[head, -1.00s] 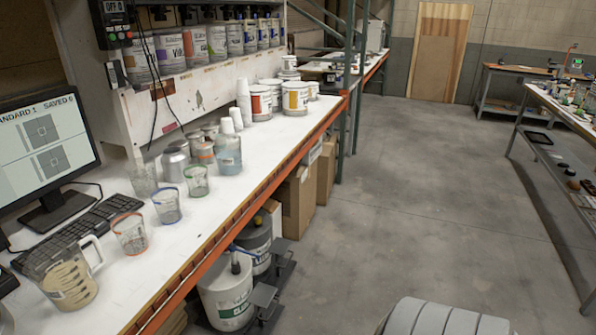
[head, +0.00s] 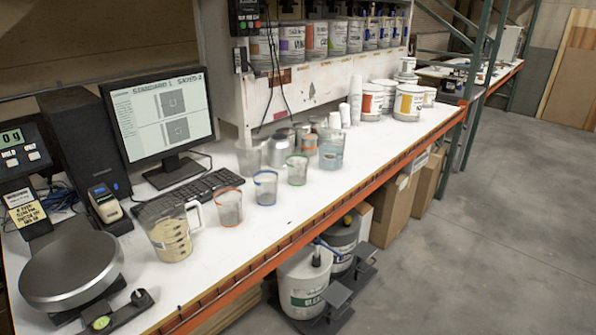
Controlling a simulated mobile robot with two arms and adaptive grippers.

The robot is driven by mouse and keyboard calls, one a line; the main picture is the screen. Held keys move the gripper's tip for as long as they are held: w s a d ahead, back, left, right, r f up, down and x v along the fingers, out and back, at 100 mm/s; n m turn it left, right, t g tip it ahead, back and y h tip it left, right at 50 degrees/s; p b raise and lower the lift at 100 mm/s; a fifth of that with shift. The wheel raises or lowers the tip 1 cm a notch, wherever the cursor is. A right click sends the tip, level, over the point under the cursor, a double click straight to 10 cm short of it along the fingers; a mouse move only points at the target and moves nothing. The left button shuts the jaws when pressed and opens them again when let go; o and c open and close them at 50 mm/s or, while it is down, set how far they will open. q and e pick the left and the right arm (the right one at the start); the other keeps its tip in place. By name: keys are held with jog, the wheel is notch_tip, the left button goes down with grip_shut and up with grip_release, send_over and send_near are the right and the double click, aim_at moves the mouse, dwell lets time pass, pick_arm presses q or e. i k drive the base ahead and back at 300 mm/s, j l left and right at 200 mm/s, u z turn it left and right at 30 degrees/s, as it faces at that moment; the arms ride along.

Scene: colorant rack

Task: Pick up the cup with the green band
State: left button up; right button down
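The cup with the green band (head: 297,170) stands upright on the white bench top in the head view. It is clear, with a green rim, and looks empty. A similar cup with a blue band (head: 265,188) stands to its left and nearer, and one with a red-orange band (head: 229,207) stands farther left. A clear cup (head: 249,157) without a visible coloured band stands behind the row. Neither of my grippers shows in the view.
A measuring jug (head: 169,237), keyboard (head: 186,194), monitor (head: 160,112) and round scale (head: 72,270) stand left of the cups. The orange bench edge (head: 330,212) runs in front; open floor lies right.

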aim_at(297, 170)
jog(key=i+l+u, duration=0.1)
jog(key=u, duration=0.3)
jog(key=i+l+u, duration=0.1)
jog(key=u, duration=0.3)
jog(key=i+l+u, duration=0.25)
jog(key=l, duration=0.4)
jog(key=l+u, duration=0.2)
jog(key=l, duration=0.45)
jog(key=i+l+u, duration=0.1)
jog(key=l+u, duration=0.15)
jog(key=l, duration=0.4)
